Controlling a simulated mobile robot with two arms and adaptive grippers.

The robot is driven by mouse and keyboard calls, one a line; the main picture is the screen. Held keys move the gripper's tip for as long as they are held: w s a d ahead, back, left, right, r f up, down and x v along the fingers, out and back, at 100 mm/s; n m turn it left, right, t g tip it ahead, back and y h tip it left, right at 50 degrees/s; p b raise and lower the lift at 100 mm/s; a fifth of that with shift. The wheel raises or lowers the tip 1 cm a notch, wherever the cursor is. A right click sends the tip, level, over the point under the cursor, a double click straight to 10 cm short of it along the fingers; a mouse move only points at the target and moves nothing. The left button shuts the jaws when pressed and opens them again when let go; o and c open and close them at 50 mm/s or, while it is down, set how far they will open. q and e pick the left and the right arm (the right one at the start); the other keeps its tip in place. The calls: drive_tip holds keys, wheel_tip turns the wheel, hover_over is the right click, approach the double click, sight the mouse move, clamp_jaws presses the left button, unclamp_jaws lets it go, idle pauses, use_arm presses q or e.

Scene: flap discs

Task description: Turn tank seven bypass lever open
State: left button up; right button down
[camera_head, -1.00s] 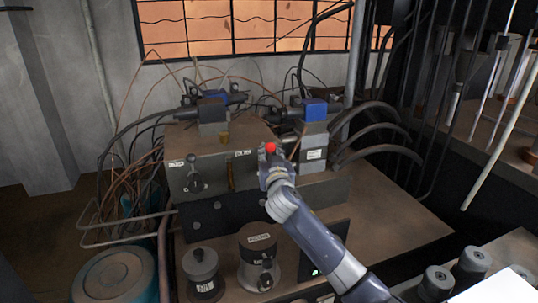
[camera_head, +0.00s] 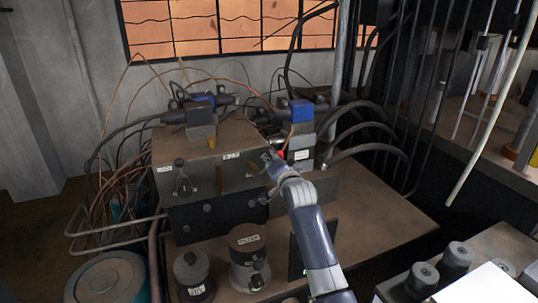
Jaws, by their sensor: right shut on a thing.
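A brown metal valve block (camera_head: 205,150) stands at the middle left, with small labels too small to read. A red knob (camera_head: 281,154) shows at the block's right end, beside my right gripper (camera_head: 274,162). My right gripper is shut on the red-knobbed lever, whose shaft is mostly hidden behind the fingers and wrist. A second lever with a black knob (camera_head: 182,180) hangs on the block's left front face beside a white label (camera_head: 165,168). I cannot read which tank either lever belongs to. My left gripper is not in view.
Blue-capped valves (camera_head: 302,112) and black hoses (camera_head: 365,130) crowd behind the block. A labelled filter canister (camera_head: 248,262) and a smaller grey canister (camera_head: 194,275) stand in front. A teal drum (camera_head: 108,280) is at lower left. The brown plate (camera_head: 375,215) at right is mostly clear.

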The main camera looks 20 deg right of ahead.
drive_tip(key=shift+d+f+m+g+y+p, duration=0.15)
drive_tip(key=shift+d+f+m+y+p, duration=0.2)
drive_tip(key=shift+f+m, duration=0.65)
drive_tip(key=shift+d+f+m+g+y+p, duration=0.15)
drive_tip(key=shift+f+m+y+p, duration=0.2)
drive_tip(key=shift+f+m, duration=0.65)
drive_tip(key=shift+d+f+m+g+y+p, duration=0.1)
drive_tip(key=shift+d+f+m+y+p, duration=0.35)
drive_tip(key=shift+m, duration=0.95)
drive_tip(key=shift+s+a+f, duration=0.1)
drive_tip(key=shift+a+f, duration=0.15)
drive_tip(key=shift+f, duration=0.05)
drive_tip(key=c, duration=1.3)
unclamp_jaws()
drive_tip(key=shift+d+r, duration=0.1)
drive_tip(key=shift+r, duration=0.2)
drive_tip(key=v, duration=1.2)
drive_tip(key=shift+s+f, duration=0.1)
drive_tip(key=shift+f, duration=0.05)
